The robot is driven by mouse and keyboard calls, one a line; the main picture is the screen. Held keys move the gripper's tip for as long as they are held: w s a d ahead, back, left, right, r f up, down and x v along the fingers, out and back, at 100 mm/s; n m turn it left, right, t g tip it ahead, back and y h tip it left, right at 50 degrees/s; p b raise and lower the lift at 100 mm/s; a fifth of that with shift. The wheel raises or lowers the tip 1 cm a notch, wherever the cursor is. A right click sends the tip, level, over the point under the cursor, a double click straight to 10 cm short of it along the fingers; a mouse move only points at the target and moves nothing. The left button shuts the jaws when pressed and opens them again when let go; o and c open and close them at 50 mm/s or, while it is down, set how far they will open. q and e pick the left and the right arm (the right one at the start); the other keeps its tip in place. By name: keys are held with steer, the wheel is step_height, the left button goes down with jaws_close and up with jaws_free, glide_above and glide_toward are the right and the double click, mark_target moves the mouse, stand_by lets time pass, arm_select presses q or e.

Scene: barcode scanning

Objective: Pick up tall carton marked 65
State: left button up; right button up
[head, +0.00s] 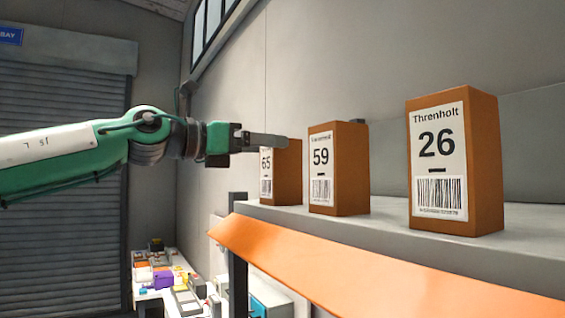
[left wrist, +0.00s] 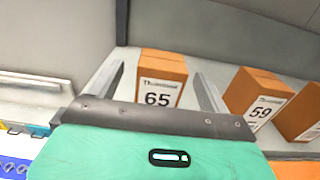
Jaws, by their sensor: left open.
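The tall carton marked 65 (head: 287,173) is a brown box with a white label, upright on the grey shelf at the far end of the row. In the left wrist view the carton (left wrist: 163,68) stands ahead, between the two spread fingers. My left gripper (head: 266,140) is open and empty; in the head view a finger covers part of the carton's top. The left wrist view shows its fingers (left wrist: 155,88) on either side of the carton, with gaps visible. My right gripper is not in view.
Carton 59 (head: 345,170) and carton 26 (head: 478,165) stand on the same shelf (head: 390,222), to the right of carton 65. An orange panel (head: 330,270) runs along the shelf's front. A cluttered low table (head: 150,296) stands below at left. A wall rises behind the shelf.

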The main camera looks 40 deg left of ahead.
mark_target(290, 148)
arm_select(q)
steer(key=shift+p+x, duration=0.65)
steer(key=shift+x, duration=0.2)
steer(key=p+x, duration=0.1)
steer(key=x, duration=0.1)
steer(key=p+x, duration=0.2)
steer(key=shift+w+d+f, duration=0.2)
steer(key=shift+w+f, duration=0.05)
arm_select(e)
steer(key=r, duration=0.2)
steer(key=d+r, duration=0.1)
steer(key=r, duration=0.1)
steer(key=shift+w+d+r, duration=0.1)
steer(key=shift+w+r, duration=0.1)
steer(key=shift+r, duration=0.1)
arm_select(q)
steer(key=shift+s, duration=0.1)
steer(key=shift+c, duration=1.1)
steer(key=c, duration=1.1)
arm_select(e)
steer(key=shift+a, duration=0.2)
